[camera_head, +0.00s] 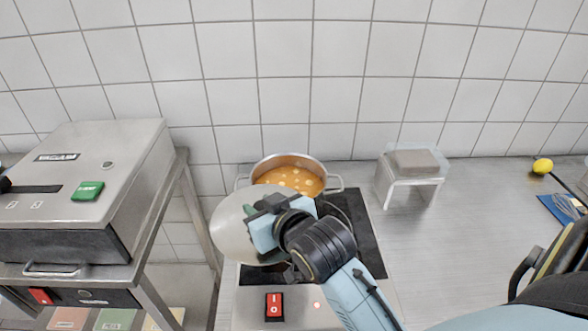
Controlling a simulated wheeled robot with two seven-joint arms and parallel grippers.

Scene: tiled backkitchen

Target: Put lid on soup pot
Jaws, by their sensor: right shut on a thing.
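The soup pot (317,166) stands on the dark hob at the back, with orange soup (292,179) and pale pieces in it. Its top is uncovered and its two side handles show. My right gripper (262,222) is shut on the lid (229,232), a pale round disc. The lid is tilted and held in front and to the left of the pot, apart from its rim as far as I can see. My gripper and wrist hide the lid's right part, its grip and the pot's lower front. My left gripper is not in view.
The hob (361,225) has a red switch (274,306) at its front. A vacuum machine (85,180) stands on a metal stand at left. The counter (470,230) between is clear.

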